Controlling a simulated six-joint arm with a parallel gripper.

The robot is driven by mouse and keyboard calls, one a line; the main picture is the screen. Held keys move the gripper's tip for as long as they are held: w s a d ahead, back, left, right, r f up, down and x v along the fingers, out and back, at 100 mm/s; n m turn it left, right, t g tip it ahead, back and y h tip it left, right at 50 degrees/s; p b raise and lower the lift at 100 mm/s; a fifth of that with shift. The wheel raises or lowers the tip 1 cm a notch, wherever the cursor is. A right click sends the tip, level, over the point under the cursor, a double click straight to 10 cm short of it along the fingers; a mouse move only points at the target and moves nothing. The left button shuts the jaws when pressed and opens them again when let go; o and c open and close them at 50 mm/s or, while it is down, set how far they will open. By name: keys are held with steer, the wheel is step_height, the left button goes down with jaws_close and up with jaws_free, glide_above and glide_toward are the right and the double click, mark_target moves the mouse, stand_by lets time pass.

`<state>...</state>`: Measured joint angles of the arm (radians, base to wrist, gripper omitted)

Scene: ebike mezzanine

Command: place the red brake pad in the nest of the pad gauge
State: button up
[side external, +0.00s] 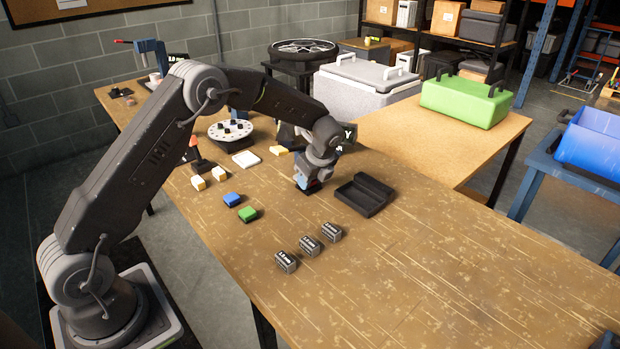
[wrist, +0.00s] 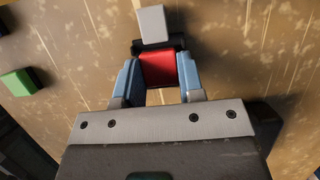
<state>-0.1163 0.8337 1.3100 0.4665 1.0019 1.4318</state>
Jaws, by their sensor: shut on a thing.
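My gripper (side external: 307,181) is low over the middle of the bench, its blue fingers shut on the red brake pad. In the wrist view the red pad (wrist: 159,68) lies between the two blue fingers (wrist: 158,80). A black part (wrist: 177,44) and a light grey block (wrist: 152,23) are just beyond the pad's far edge; they may be the pad gauge. The fingers hide most of the pad in the side view, so I cannot tell whether it sits in a nest or is held above one.
A black open tray (side external: 350,198) stands just right of my gripper. A blue block (side external: 232,199) and a green block (side external: 248,214) lie to the left. Several dark labelled blocks (side external: 309,245) stand in front. The bench's right front is clear.

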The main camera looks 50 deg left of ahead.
steer(key=o, duration=0.4)
steer(key=shift+f, duration=0.15)
steer(key=o, duration=0.5)
steer(key=shift+c, duration=0.2)
steer(key=shift+o, duration=0.2)
steer(key=v, duration=1.2)
steer(key=shift+r, duration=0.3)
steer(key=s+d+r+n+t+h, duration=0.2)
steer(key=s+d+r+n, duration=0.2)
steer(key=s+r+n, duration=0.65)
steer(key=s+d+n+t+h, duration=0.1)
steer(key=s+d+n, duration=0.1)
steer(key=s, duration=0.9)
steer(key=s+d+f+n+t+h, duration=0.1)
steer(key=s+n, duration=0.4)
steer(key=s, duration=0.6)
steer(key=shift+d+f+t, duration=0.2)
steer(key=shift+d+t, duration=0.6)
steer(key=shift+d, duration=0.1)
